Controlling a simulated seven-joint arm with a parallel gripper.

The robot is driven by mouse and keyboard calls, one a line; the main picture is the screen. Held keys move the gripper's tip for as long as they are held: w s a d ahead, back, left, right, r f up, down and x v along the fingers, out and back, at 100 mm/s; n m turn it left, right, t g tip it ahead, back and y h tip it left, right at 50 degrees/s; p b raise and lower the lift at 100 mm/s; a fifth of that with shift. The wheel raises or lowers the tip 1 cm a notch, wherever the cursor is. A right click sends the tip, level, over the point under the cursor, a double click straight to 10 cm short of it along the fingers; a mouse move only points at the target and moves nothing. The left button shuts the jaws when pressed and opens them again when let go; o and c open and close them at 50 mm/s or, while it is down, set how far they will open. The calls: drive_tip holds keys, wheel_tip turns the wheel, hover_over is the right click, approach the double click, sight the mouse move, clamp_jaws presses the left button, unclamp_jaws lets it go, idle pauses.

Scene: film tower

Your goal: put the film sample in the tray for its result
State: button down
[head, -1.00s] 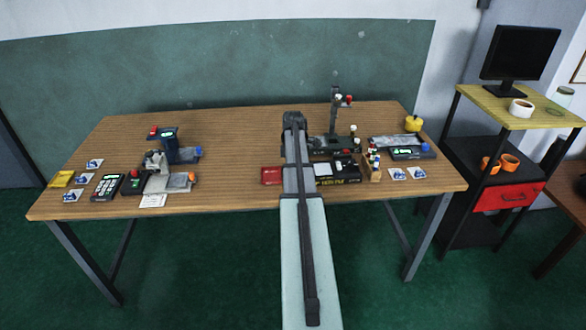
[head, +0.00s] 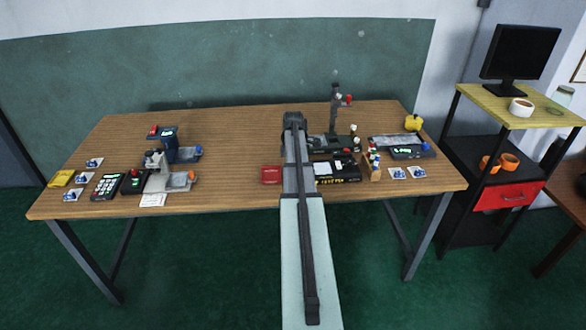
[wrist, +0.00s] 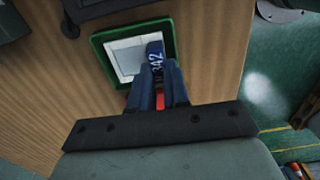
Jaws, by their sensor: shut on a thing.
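In the wrist view my gripper (wrist: 158,72) is shut on a blue piece with white marks that look like 342 (wrist: 155,55), which I take for the film sample. It is over a green-rimmed tray (wrist: 98,41). A pale grey-white square shows inside the rim; I cannot tell whether it is the tray floor or a sheet. I cannot tell whether the sample touches the tray. A bit of red shows between the fingers. In the head view my arm hides the gripper, the sample and the green tray. A red tray (head: 271,175) lies just left of my arm.
A black device with a small box (head: 338,172) stands right of my arm, with a stand (head: 334,115) behind it. Small bottles (head: 374,165) and a display unit (head: 405,152) are further right. A measuring device (head: 168,145) stands left. The table between it and the red tray is clear.

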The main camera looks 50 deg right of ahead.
drive_tip(key=c, duration=1)
unclamp_jaws()
drive_tip(key=shift+o, duration=0.3)
drive_tip(key=o, duration=0.5)
drive_tip(key=shift+c, duration=0.2)
drive_tip(key=shift+r, duration=3.5)
